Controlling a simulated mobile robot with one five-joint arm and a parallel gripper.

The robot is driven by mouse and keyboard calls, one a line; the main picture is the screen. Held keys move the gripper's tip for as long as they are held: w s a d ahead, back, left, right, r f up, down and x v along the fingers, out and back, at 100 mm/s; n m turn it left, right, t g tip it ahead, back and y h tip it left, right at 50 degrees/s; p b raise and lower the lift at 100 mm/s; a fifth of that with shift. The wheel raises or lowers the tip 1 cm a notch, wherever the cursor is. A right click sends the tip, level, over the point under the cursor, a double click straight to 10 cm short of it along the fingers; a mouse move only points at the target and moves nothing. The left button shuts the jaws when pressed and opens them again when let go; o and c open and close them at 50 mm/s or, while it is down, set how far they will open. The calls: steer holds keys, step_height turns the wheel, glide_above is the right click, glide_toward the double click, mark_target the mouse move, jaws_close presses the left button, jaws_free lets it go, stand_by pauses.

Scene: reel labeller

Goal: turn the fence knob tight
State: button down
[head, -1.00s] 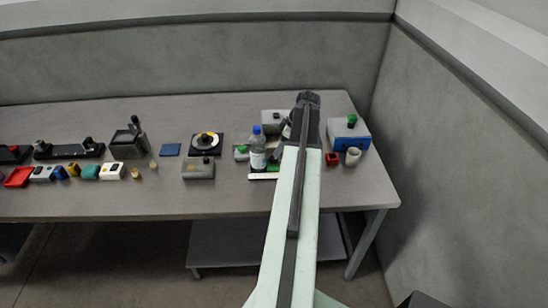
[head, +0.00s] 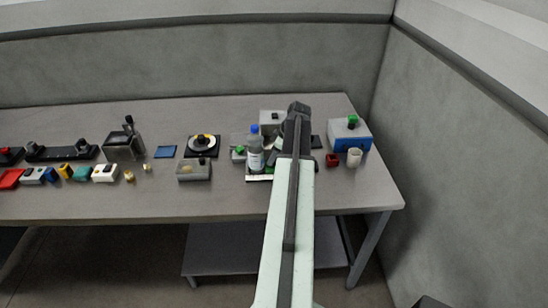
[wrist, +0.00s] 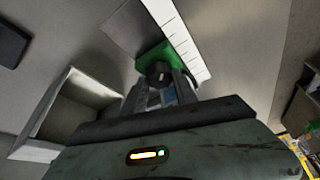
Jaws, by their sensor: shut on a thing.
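The fence is a green block (wrist: 153,52) beside a white strip with tick marks (wrist: 182,38) in the wrist view. A dark round knob (wrist: 158,72) sits on the block's near side. My gripper (wrist: 163,84) has its fingers on either side of the knob and is shut on it. The finger ends partly hide the knob, so its turn angle cannot be told. In the head view my forearm and wrist cover most of the fence; the white strip (head: 259,178) shows left of the arm.
A clear bottle with a blue cap (head: 255,152) stands close left of my arm. An open-topped box (wrist: 62,108) lies left in the wrist view.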

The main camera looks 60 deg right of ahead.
steer(key=m+h, duration=0.1)
steer(key=m, duration=0.1)
steer(key=shift+a+m, duration=0.1)
steer(key=shift+m, duration=0.3)
steer(key=c, duration=1)
jaws_free()
steer(key=shift+o, duration=0.2)
steer(key=p+v, duration=0.7)
steer(key=v, duration=0.1)
steer(key=shift+f, duration=0.1)
steer(key=shift+c, duration=0.2)
